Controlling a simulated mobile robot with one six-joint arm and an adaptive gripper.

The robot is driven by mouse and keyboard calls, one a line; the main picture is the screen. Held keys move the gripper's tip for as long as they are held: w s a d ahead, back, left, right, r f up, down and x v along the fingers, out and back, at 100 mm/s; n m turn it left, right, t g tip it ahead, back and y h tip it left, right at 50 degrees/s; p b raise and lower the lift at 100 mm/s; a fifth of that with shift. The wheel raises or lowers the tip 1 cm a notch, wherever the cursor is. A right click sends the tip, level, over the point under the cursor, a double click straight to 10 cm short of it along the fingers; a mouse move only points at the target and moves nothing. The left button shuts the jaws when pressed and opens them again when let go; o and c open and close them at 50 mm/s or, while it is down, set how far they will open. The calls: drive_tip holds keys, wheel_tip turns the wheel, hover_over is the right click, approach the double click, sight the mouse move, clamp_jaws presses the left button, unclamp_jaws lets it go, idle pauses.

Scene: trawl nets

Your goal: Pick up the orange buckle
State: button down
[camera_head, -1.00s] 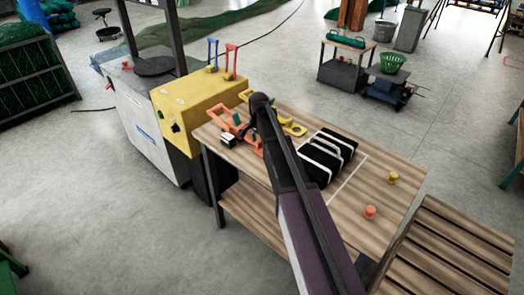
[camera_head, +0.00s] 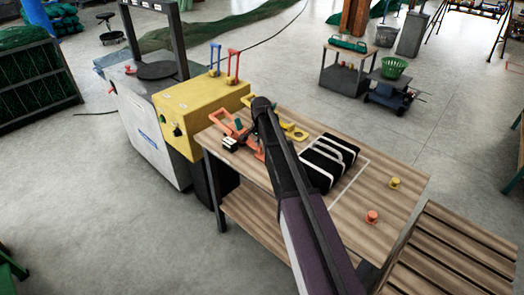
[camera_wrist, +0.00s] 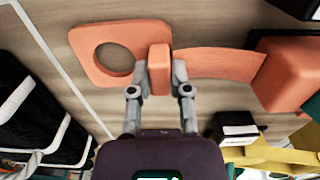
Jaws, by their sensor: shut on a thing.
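The orange buckle (camera_wrist: 82,40) shows in the wrist view as a flat piece with a round hole and a raised bar. My gripper (camera_wrist: 161,76) is shut on that bar, one finger on each side. An orange strip (camera_wrist: 222,64) runs from the bar to a thick orange block (camera_wrist: 285,72) at the right; I cannot tell whether these belong to the same piece. In the head view my arm hides the fingertips and most of the buckle, with orange parts showing beside it. The buckle looks close to the wooden tabletop (camera_head: 345,215); any gap is unclear.
A black bundle with white bands (camera_head: 328,163) lies right of my arm. Yellow pieces (camera_head: 293,132) lie close to the gripper. An orange knob (camera_head: 371,217) and a yellow knob (camera_head: 394,183) stand on the right part of the table. A yellow machine box (camera_head: 200,115) adjoins the left end.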

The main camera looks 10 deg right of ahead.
drive_tip(key=shift+r, duration=0.15)
wheel_tip(320, 180, up, 10)
drive_tip(key=p, duration=1)
drive_tip(key=shift+f, duration=0.2)
drive_tip(key=shift+a, duration=0.15)
idle(0.5)
